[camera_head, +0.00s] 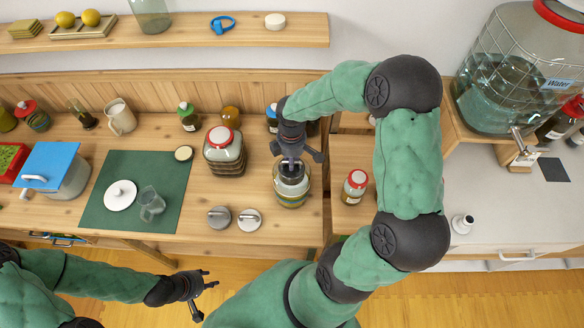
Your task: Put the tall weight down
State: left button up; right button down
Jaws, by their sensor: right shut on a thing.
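My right gripper (291,163) points down over the mouth of a glass jar (291,198) with coloured layers, near the table's right end. It is shut on a grey metal piece at the jar's mouth, which looks like the tall weight (291,170). The fingers hide most of the weight, and I cannot tell how deep it sits or whether it rests on anything. Two low grey weights with handles, one darker (219,216) and one lighter (249,219), lie on the table to the jar's left. My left gripper (207,291) is open and empty before the table's front edge.
A red-lidded jar (223,146) stands left of the layered jar. A green mat (108,215) holds a white lid (120,194) and a glass cup (151,204). Another red-capped jar (355,186) stands to the right. Bare wood (205,240) lies along the front edge.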

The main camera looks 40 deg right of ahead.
jog(key=shift+f, duration=2.1)
jog(key=shift+b, duration=0.3)
jog(key=c, duration=1.1)
grip_release()
jog(key=shift+f, duration=0.15)
jog(key=shift+r, duration=0.25)
notch_tip(320, 180, up, 12)
jog(key=shift+f+p, duration=0.1)
jog(key=shift+p, duration=0.6)
